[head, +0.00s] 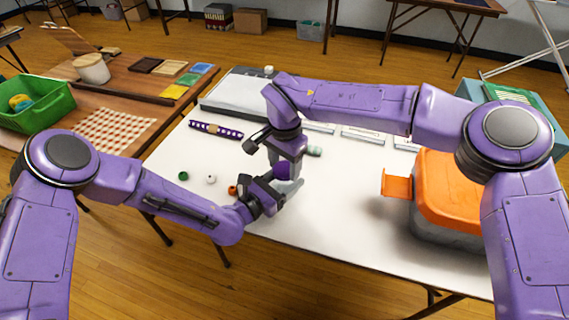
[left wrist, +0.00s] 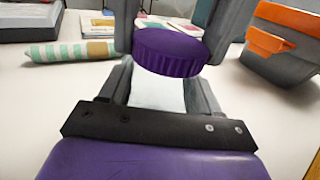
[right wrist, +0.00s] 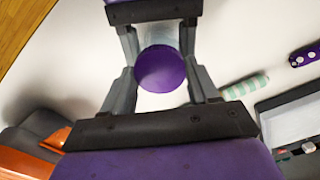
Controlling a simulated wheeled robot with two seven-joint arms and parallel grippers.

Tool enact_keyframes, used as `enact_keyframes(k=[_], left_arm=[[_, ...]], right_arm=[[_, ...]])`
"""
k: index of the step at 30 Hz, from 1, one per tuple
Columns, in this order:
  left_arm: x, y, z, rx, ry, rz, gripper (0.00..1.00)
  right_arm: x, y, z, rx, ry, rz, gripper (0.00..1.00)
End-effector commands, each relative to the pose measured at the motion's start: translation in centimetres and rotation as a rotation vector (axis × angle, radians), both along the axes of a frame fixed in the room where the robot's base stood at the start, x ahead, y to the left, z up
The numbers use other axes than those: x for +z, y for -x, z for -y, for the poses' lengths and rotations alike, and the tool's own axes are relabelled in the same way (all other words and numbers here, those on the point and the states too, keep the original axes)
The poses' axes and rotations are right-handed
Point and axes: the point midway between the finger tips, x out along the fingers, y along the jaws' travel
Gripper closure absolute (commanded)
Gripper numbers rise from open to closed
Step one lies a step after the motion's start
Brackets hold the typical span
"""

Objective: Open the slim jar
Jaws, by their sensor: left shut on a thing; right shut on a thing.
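The slim jar (head: 291,186) stands upright over the white table, with a clear pale body and a ribbed purple lid (head: 283,172) at its top. The body shows in the left wrist view (left wrist: 165,93) between the fingers of my left gripper (head: 281,188), which is shut on it from the side. My right gripper (head: 284,163) points down from above and is shut on the lid. In the right wrist view, the lid (right wrist: 160,68) sits between its fingers. I cannot tell whether the lid is loosened. The jar's base is hidden.
An orange-lidded grey bin (head: 445,200) stands on the right of the table (head: 330,235). A striped roll (left wrist: 70,52) lies behind the jar. A purple dotted strip (head: 216,130) and small green, white and orange pieces lie to the left. The table's front is clear.

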Motion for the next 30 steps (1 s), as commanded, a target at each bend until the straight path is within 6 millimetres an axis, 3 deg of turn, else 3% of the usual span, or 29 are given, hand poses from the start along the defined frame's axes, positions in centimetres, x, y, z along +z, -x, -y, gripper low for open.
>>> enact_keyframes(k=[15,26,30], left_arm=[[-0.1,0.0,0.0,0.0,-0.001,-0.001,1.0],[-0.1,0.0,0.0,0.0,-0.001,-0.001,1.0],[-0.1,0.0,0.0,0.0,-0.001,-0.001,1.0]], right_arm=[[1.8,0.0,0.0,0.0,-0.001,0.001,0.77],[2.1,0.0,0.0,0.0,-0.001,0.001,0.77],[3.3,-0.1,0.0,-0.002,-0.001,0.003,0.77]])
